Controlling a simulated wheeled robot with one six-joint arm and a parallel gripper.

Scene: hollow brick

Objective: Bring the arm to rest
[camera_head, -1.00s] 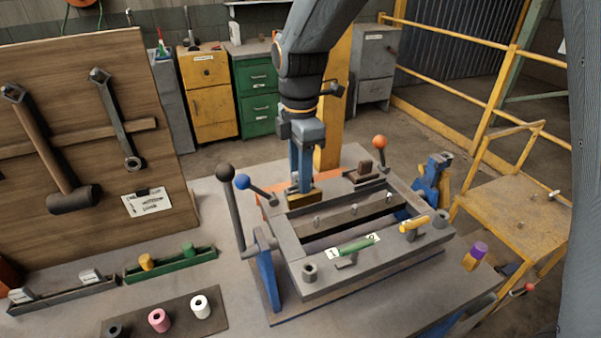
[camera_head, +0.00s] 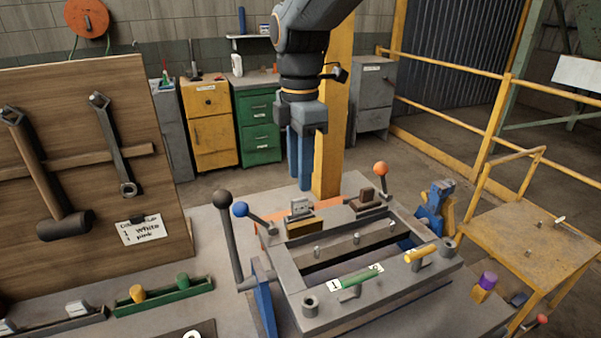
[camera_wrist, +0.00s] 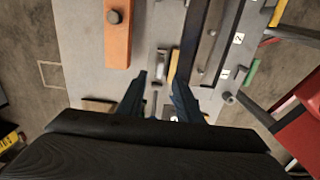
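My gripper (camera_head: 300,184) hangs in the air above the back left of a grey metal frame fixture (camera_head: 283,262), its blue fingers pointing down. In the wrist view my gripper (camera_wrist: 159,76) has its two fingers apart with nothing held between them. Below it in the head view, a small grey piece (camera_head: 300,208) sits on a brass-coloured block (camera_head: 304,228) on the fixture's back edge. The fingers are clear of both.
A wooden tool board (camera_head: 90,170) is at left. A yellow post (camera_head: 333,120) stands close behind my gripper.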

